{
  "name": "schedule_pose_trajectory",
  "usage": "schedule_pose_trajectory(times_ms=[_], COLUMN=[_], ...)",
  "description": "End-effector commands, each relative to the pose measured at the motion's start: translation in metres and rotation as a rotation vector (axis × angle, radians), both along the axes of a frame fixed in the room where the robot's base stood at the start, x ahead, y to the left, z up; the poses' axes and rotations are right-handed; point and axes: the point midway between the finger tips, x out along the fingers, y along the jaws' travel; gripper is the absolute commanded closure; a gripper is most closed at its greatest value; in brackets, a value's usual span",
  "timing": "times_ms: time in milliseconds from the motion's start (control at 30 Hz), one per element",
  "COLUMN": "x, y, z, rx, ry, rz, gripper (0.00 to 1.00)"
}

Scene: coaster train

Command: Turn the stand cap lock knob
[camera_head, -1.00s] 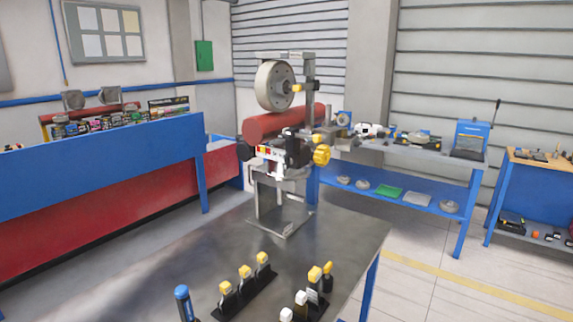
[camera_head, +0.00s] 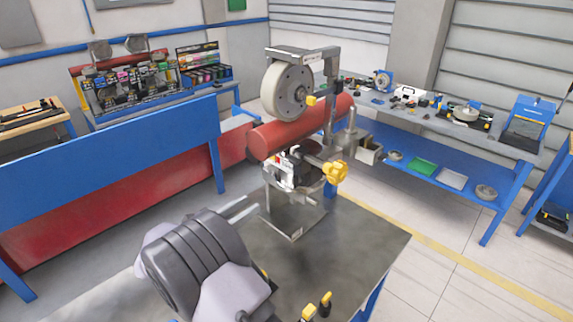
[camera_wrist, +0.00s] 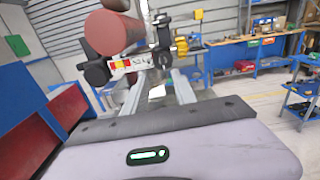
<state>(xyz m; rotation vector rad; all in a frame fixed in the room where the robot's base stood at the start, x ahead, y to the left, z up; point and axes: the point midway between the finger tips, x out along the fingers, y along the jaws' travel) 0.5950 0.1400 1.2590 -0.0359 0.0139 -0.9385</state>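A metal stand (camera_head: 287,222) is on the table and carries a red cylinder (camera_head: 300,127) and a grey wheel (camera_head: 287,90). A large yellow lobed knob (camera_head: 335,172) is on its right side; it also shows in the wrist view (camera_wrist: 181,45). A smaller yellow knob (camera_head: 311,100) is at the wheel's hub. A black round knob (camera_wrist: 97,73) is left of a labelled plate in the wrist view. I cannot tell which knob is the cap lock. My gripper (camera_head: 240,211) is left of the stand, fingers apart and empty, touching no knob.
The dark metal table (camera_head: 365,235) has clear room right of the stand. Small yellow-topped tools (camera_head: 325,303) stand at its front edge, partly behind my arm. A blue and red barrier (camera_head: 110,160) is at left. A blue bench (camera_head: 430,125) with parts stands behind.

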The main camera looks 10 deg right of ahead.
Motion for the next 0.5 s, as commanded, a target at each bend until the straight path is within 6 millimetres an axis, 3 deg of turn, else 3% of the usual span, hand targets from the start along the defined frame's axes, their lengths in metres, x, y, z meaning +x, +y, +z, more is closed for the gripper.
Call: schedule_pose_trajectory(times_ms=[300, 500], x=[0.053, 0.082], y=[-0.076, -0.116], z=[-0.001, -0.001], rx=[0.003, 0.003], ry=[0.001, 0.001], rz=[-0.007, -0.005], gripper=[0.67, 0.67])
